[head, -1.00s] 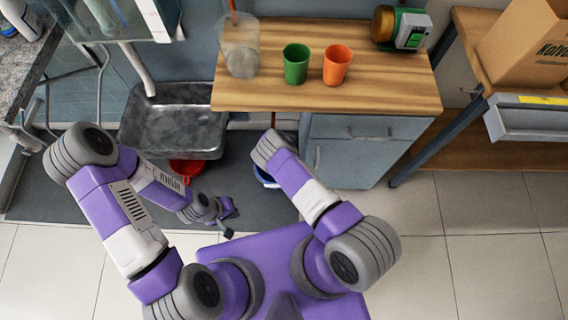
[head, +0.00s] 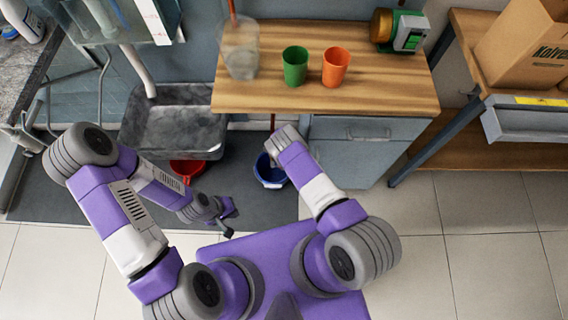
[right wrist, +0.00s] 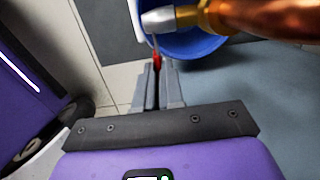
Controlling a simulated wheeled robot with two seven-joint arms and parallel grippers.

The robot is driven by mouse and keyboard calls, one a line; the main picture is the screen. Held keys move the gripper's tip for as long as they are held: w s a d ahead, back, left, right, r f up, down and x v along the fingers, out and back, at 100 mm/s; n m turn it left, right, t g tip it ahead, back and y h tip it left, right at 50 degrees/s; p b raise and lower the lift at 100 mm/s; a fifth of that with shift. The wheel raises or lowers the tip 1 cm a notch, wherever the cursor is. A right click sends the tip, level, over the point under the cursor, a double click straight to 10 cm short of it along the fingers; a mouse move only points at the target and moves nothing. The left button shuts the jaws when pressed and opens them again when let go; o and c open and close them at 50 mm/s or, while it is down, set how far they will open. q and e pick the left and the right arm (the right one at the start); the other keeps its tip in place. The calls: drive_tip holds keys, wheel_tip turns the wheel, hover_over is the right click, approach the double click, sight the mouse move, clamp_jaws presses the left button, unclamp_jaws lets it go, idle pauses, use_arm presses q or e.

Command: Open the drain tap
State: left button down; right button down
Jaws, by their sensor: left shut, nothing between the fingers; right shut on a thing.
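In the right wrist view, the drain tap shows as a copper-coloured pipe with a grey metal end (right wrist: 160,20) and a red lever (right wrist: 156,60). My right gripper (right wrist: 157,82) is shut on the red lever, whose far part shows at the fingertips. In the head view my right arm hides the tap and this gripper. A blue bucket (right wrist: 190,42) lies beyond the tap in the wrist view; it also shows on the floor in the head view (head: 267,176). My left gripper (head: 228,220) is shut and empty above the dark mat.
A grey basin (head: 175,125) stands at left, with a red bowl (head: 187,168) below. The tiled floor at right is clear.

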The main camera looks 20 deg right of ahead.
drive_tip(key=c, duration=1.2)
unclamp_jaws()
drive_tip(key=shift+c, duration=0.2)
drive_tip(key=r+p, duration=0.4)
drive_tip(key=r, duration=0.1)
drive_tip(key=d+r+p, duration=0.1)
drive_tip(key=r+p, duration=0.1)
drive_tip(key=shift+s+r, duration=0.15)
drive_tip(key=shift+r, duration=0.15)
drive_tip(key=shift+f, duration=0.1)
drive_tip(key=shift+c, duration=0.3)
